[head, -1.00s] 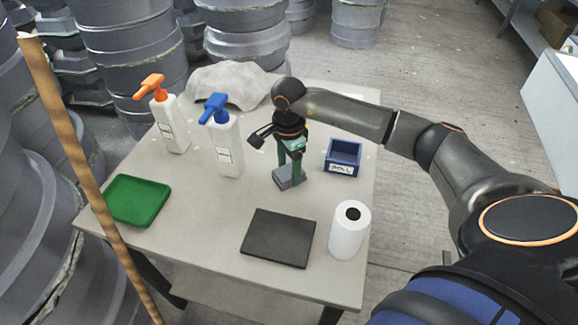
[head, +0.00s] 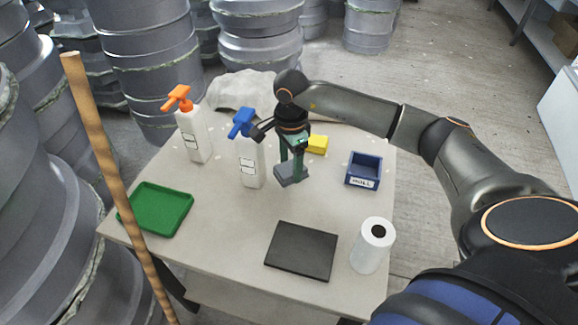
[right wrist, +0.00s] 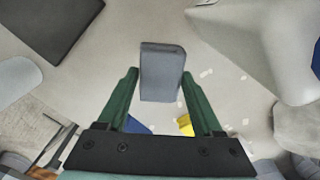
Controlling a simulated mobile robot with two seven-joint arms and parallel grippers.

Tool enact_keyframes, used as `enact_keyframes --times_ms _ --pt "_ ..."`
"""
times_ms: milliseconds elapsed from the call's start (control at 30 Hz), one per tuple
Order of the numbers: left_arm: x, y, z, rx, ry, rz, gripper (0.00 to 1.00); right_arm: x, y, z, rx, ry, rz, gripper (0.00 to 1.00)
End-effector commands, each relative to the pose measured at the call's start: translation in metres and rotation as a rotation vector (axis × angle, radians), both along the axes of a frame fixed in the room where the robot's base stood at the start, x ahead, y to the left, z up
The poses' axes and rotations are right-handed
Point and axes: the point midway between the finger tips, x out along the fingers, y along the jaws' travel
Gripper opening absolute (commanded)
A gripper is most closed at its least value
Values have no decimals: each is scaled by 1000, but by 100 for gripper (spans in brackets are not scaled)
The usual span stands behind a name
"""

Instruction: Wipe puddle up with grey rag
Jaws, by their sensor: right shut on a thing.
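My right gripper (head: 292,167), with green fingers, is shut on the grey rag (head: 291,176), which looks like a small folded grey block. In the right wrist view the rag (right wrist: 162,72) sits between the fingertips (right wrist: 160,80). It is low over the table, close to the right of the blue-topped pump bottle (head: 250,160); whether it touches the tabletop I cannot tell. I cannot make out a clear puddle outline; small pale flecks show on the tabletop in the right wrist view. My left gripper is not in view.
On the table (head: 225,235) stand an orange-topped bottle (head: 194,140), green tray (head: 157,208), dark flat plate (head: 301,250), white roll (head: 371,250), blue bin (head: 363,170), yellow block (head: 317,145) and whitish cloth heap (head: 240,92). A wooden pole (head: 105,160) rises at left. The table's middle is bare.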

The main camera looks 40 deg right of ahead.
Motion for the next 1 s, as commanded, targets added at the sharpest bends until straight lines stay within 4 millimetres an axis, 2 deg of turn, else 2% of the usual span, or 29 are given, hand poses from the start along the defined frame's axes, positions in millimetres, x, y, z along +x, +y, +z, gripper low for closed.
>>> enact_keyframes --times_ms 33,367,567,1000 --pt "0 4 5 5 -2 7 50 0 -1 9 -1 -1 -2 23" --pt "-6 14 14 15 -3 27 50 -1 -4 35 0 0 -8 23" --pt "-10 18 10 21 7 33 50 -1 -4 36 0 0 -9 23" --pt "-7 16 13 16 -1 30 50 -1 -4 36 0 0 -10 23"
